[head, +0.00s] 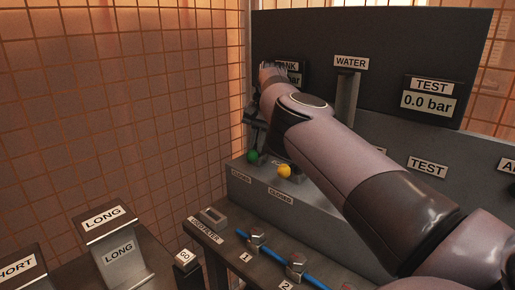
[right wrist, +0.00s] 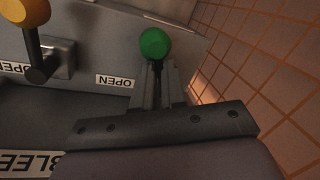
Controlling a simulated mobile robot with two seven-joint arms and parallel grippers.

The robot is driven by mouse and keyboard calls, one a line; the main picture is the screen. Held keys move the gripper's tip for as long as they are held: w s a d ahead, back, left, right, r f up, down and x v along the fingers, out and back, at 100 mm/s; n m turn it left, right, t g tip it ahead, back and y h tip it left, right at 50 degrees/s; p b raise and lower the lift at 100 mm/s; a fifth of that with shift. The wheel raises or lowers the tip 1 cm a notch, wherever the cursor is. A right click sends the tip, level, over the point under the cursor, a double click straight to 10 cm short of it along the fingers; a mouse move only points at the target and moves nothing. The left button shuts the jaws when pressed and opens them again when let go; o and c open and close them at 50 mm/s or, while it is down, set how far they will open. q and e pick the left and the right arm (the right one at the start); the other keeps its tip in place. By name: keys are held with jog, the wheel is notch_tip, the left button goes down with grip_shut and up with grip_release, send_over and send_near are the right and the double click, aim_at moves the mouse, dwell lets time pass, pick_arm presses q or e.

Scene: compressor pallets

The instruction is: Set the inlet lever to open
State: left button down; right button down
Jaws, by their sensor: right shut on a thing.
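A lever with a green knob (head: 253,156) stands on the left of the grey panel base; it also shows in the right wrist view (right wrist: 155,43). A lever with a yellow knob (head: 284,171) is to its right, and it shows at the upper left of the right wrist view (right wrist: 28,12). My right gripper (head: 254,135) reaches down to the green-knobbed lever; in the right wrist view its fingers (right wrist: 158,88) are shut just below the green knob. No readable label names either lever as inlet. My left gripper is out of view.
CLOSED labels (head: 280,197) line the base's near side, and an OPEN label (right wrist: 116,81) shows in the right wrist view. A gauge reads 0.0 bar (head: 428,103). A tiled wall (head: 120,110) is close on the left. Blue-hosed fittings (head: 296,266) sit in front.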

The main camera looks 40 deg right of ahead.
jog(key=shift+s+a+f+n+g, duration=0.1)
jog(key=shift+s+n+g, duration=0.05)
jog(key=shift+n, duration=0.45)
jog(key=shift+s+f+n+g, duration=0.1)
jog(key=shift+n+g, duration=0.05)
jog(key=shift+n, duration=0.45)
jog(key=shift+s+n+y, duration=0.1)
jog(key=shift+n+y, duration=0.2)
jog(key=shift+n, duration=0.1)
jog(key=c, duration=1.2)
grip_release()
jog(key=shift+s+d+r, duration=0.1)
jog(key=shift+d+r, duration=0.05)
jog(key=shift+d, duration=0.05)
jog(key=shift+d, duration=0.1)
jog(key=shift+m, duration=0.3)
